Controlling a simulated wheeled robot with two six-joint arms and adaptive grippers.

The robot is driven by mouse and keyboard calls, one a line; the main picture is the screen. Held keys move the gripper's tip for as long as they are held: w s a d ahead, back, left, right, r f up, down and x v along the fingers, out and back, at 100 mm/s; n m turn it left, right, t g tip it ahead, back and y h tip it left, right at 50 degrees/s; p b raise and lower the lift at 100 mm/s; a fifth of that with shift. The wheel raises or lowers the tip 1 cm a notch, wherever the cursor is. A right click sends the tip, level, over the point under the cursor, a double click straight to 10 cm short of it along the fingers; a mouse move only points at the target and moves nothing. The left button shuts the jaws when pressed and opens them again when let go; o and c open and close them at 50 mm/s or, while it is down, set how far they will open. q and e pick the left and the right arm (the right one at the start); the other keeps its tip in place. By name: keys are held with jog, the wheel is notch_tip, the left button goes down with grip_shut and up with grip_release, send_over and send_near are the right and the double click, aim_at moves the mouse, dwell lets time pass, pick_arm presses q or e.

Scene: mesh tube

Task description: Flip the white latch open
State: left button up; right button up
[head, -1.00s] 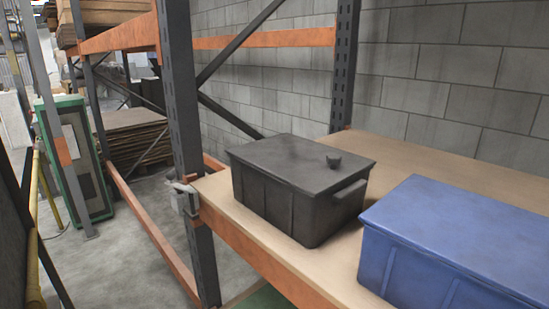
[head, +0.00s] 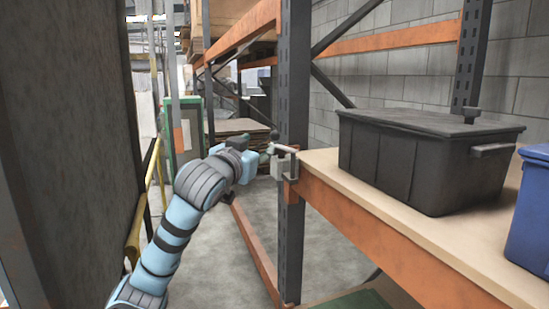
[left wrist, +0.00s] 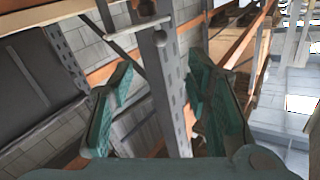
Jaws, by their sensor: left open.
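The white latch (head: 284,163) is a small pale grey-white fitting on the dark rack post, at the left end of the shelf's orange beam. In the left wrist view a pale bar with a rounded end, seemingly the latch (left wrist: 140,28), crosses the top of the post. My left gripper (head: 264,154) is just left of the latch in the head view, close to it; contact cannot be told. In the left wrist view its two teal fingers (left wrist: 162,65) are spread, with the post behind the gap and nothing visibly held. My right gripper is not in view.
The dark upright post (head: 293,110) carries the wooden shelf (head: 330,165). A black lidded box (head: 420,165) and a blue box (head: 533,205) stand on the shelf. A grey wall panel (head: 75,120) and yellow rail (head: 140,220) flank my left arm. Concrete floor is open below.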

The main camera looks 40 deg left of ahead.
aim_at(274, 136)
pick_arm(q)
jog(key=p+x, duration=0.2)
jog(key=x, duration=1.2)
jog(key=shift+d+r+p, duration=0.1)
jog(key=shift+r+p, duration=0.1)
jog(key=shift+p, duration=0.2)
jog(key=shift+w+f, duration=0.15)
jog(key=shift+w, duration=0.3)
grip_shut()
